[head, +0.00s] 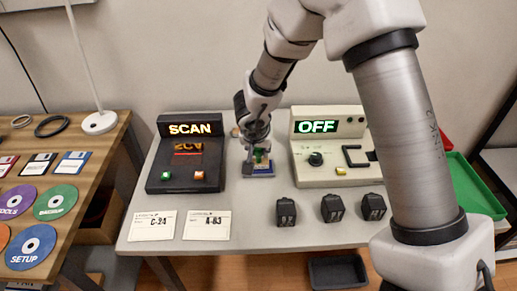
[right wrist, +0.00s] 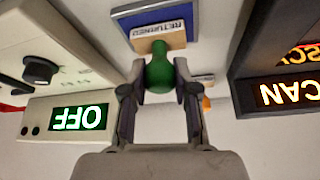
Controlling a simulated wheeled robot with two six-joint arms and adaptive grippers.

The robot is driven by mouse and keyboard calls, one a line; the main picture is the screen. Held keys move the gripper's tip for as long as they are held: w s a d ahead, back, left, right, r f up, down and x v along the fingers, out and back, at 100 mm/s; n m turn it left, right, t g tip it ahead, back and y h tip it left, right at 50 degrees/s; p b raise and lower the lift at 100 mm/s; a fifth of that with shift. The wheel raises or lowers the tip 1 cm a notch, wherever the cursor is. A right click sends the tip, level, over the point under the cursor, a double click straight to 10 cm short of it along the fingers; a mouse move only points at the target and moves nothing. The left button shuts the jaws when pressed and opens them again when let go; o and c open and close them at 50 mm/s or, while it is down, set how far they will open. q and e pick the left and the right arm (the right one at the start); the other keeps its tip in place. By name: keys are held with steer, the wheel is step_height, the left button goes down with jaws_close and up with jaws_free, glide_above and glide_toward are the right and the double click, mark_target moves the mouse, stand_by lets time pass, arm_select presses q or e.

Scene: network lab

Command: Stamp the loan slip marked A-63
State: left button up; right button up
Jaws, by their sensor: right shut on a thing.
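The loan slip marked A-63 (head: 207,226) lies flat near the table's front edge, right of the slip marked C-24 (head: 152,226). My right gripper (head: 257,148) is behind the slips, between the two consoles, pointing down. It is shut on the green handle of a stamp (right wrist: 158,72), whose wooden block carries a label reading RETURNED. The stamp is at a blue-edged pad (head: 259,175), which also shows in the right wrist view (right wrist: 120,12). I cannot tell whether stamp and pad touch. My left gripper is not in view.
A dark SCAN console (head: 160,152) stands left of the gripper, a pale OFF console (head: 305,172) right. Several black blocks (head: 332,208) stand at the front right. A green tray (head: 470,190) is partly behind my arm. Discs lie on the wooden table (head: 75,215) at left.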

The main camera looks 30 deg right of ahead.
steer(key=shift+s+f+p, duration=0.1)
steer(key=shift+p, duration=0.3)
stand_by(1.4)
step_height(320, 180, up, 7)
steer(key=p, duration=0.9)
